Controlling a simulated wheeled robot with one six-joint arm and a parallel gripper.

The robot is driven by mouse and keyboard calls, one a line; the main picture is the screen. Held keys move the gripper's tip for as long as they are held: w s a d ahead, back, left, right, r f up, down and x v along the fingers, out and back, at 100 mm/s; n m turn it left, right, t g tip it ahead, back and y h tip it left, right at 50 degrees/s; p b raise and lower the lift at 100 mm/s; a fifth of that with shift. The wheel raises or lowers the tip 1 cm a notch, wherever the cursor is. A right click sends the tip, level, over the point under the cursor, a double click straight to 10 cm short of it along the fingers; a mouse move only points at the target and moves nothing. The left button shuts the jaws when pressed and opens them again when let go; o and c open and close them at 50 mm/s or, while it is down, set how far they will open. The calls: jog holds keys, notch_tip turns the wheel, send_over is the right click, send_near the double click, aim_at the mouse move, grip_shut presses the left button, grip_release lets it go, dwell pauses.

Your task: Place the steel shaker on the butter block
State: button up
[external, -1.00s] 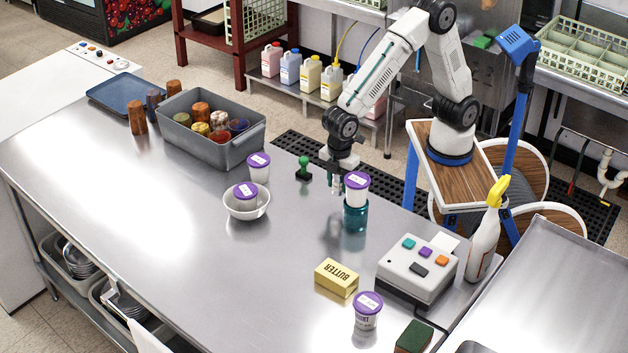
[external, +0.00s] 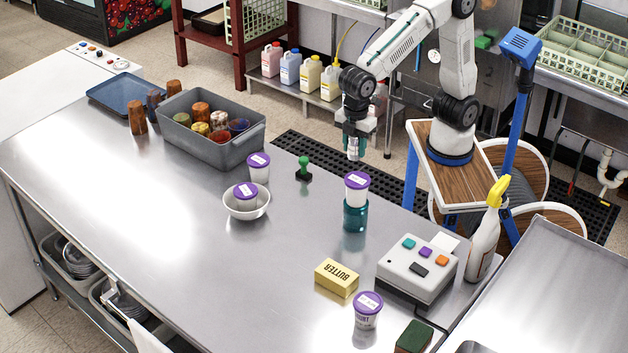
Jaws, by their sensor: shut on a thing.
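The butter block (external: 336,278), a yellow box marked BUTTER, lies on the front right part of the steel counter. My gripper (external: 356,143) is raised above the counter's far edge, well behind and above the butter. It is shut on a small silvery thing, which looks like the steel shaker (external: 355,150). The shaker hangs below the fingers, roughly upright and clear of the counter; its upper part is hidden by the jaws.
A purple-lidded tub (external: 357,184) stands on a teal cup (external: 355,217) between my gripper and the butter. Another tub (external: 367,310) and a grey button box (external: 416,268) flank the butter. A green stamp (external: 303,170) stands at the far edge. The counter left of the butter is clear.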

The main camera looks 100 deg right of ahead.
jog(key=r, duration=0.5)
jog(key=shift+a, duration=0.3)
jog(key=shift+n, duration=0.3)
jog(key=a, duration=1)
jog(key=shift+w+a+r, duration=0.1)
jog(key=shift+a, duration=0.3)
jog(key=s+a, duration=0.3)
jog(key=a, duration=1)
send_over(337, 273)
notch_tip(337, 273, down, 13)
jog(key=shift+f, duration=1.7)
jog(key=shift+f, duration=0.15)
jog(key=o, duration=1)
jog(key=shift+o, duration=0.2)
